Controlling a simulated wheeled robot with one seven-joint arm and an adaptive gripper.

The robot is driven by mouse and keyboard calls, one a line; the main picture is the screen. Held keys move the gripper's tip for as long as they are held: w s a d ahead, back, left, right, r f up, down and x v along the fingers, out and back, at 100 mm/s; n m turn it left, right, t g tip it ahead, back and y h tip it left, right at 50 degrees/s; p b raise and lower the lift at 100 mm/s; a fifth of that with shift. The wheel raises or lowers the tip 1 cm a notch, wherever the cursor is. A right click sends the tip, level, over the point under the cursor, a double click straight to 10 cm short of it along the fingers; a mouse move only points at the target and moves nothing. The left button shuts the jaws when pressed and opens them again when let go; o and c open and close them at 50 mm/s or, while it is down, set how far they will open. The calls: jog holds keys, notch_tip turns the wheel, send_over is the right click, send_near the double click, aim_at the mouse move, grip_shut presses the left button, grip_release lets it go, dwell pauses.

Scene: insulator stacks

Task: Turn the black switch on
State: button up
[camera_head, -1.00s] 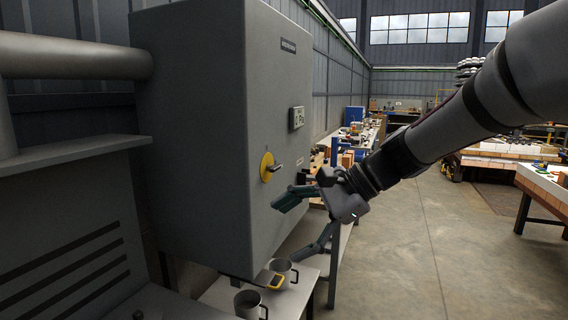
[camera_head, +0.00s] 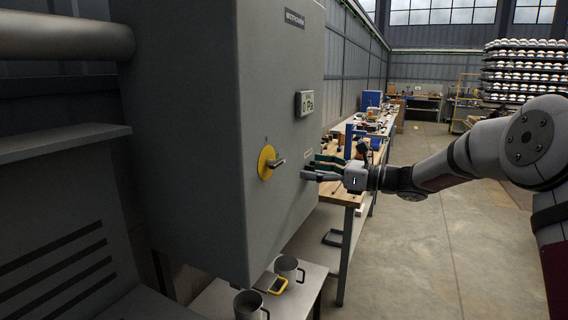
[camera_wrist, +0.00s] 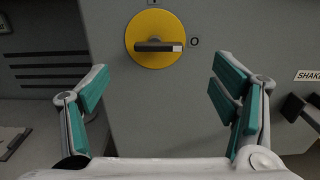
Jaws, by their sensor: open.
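A grey cabinet carries a yellow disc (camera_head: 264,163) with a dark, light-tipped handle (camera_head: 277,163). In the wrist view the disc (camera_wrist: 141,52) is at the top centre, and its black handle (camera_wrist: 155,46) lies sideways, tip towards an "O" mark. A black switch-like part (camera_wrist: 294,107) sits at the right edge of the wrist view, below a label reading "SHAK", partly cut off. In the head view my gripper (camera_head: 314,169) covers that area of the panel. My gripper (camera_wrist: 168,90) is open and empty, its fingers facing the panel, the disc above and between them.
Two mugs (camera_head: 287,268) (camera_head: 250,305) and a yellow-edged device (camera_head: 270,284) stand on a low table below. A workbench (camera_head: 345,190) with parts lies behind my gripper. Open floor is at right.

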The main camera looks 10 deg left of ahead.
aim_at(280, 163)
jog(key=x, duration=0.9)
jog(key=shift+a, duration=0.15)
jog(key=c, duration=1.2)
